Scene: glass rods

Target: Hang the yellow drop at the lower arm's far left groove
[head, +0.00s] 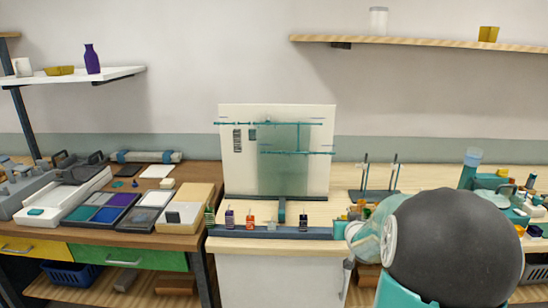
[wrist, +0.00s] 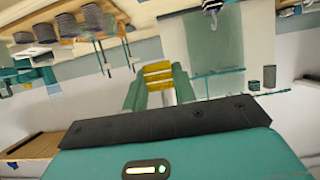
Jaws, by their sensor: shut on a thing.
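The yellow drop (wrist: 157,76), banded with darker stripes, is between the teal fingers of my gripper (wrist: 158,88) in the wrist view, which looks upside down. My gripper is shut on it. In the head view my own arm hides most of the gripper. The lower arm (head: 300,153) is a thin teal rod in front of the pale panel (head: 312,180); its left end is near the panel's middle. No drop shows on it. The upper arm (head: 285,123) runs above it. Two dark drops (head: 237,140) are below the upper arm's left part. Individual grooves are too small to tell.
A grey-blue rack (head: 270,232) along the bench front holds purple, orange (head: 250,221) and dark drops. A stand with two upright rods (head: 378,193) is right of the panel. Trays (head: 100,212) fill the left bench. The space before the panel looks clear.

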